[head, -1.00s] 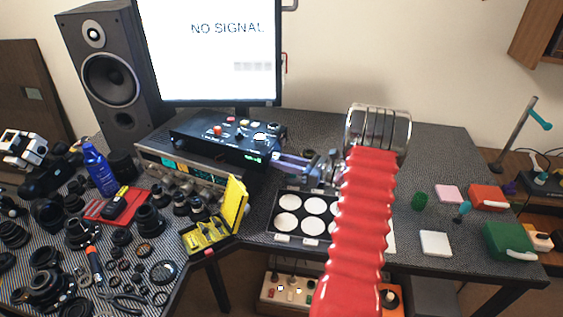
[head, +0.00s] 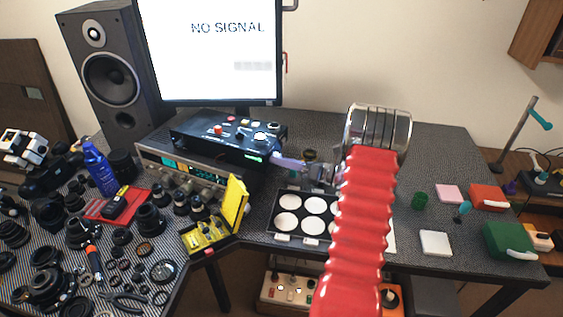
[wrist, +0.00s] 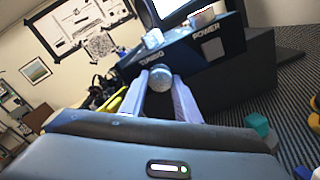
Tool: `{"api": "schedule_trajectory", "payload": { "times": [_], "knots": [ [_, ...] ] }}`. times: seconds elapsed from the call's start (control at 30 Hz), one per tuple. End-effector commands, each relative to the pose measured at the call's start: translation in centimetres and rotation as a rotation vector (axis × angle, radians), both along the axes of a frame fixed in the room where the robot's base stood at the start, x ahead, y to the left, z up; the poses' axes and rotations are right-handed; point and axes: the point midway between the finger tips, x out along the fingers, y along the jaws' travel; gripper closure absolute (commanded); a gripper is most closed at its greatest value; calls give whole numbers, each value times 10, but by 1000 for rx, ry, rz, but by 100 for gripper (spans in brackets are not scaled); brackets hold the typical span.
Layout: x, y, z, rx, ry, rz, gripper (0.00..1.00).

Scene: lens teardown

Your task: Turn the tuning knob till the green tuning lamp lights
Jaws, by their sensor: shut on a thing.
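In the head view my gripper (head: 273,161) reaches from the right to the right end of the black control box (head: 225,143); the knob is hidden there. A small green glow (head: 253,158) shows on that box's front near my fingertips. I cannot tell whether it is the tuning lamp. The green dot in the wrist view is on my own gripper.
The box sits on a silver receiver (head: 150,152) with a lit display. A monitor (head: 215,60) reads NO SIGNAL. A tray of white discs (head: 283,225) and an open yellow case (head: 234,205) stand in front. Lenses crowd the left.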

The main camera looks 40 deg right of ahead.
Motion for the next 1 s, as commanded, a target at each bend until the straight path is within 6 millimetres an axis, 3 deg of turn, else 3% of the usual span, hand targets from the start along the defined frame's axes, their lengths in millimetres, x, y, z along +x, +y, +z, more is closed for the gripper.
{"api": "schedule_trajectory", "payload": {
  "times": [0.57,0.6,0.83,1.0],
  "knots": [
    [0,-2,0,55,27,-7,93],
    [0,-2,0,55,27,-7,70],
    [0,-1,0,56,27,-4,53],
    [0,-1,0,56,27,-2,52]
  ]
}}
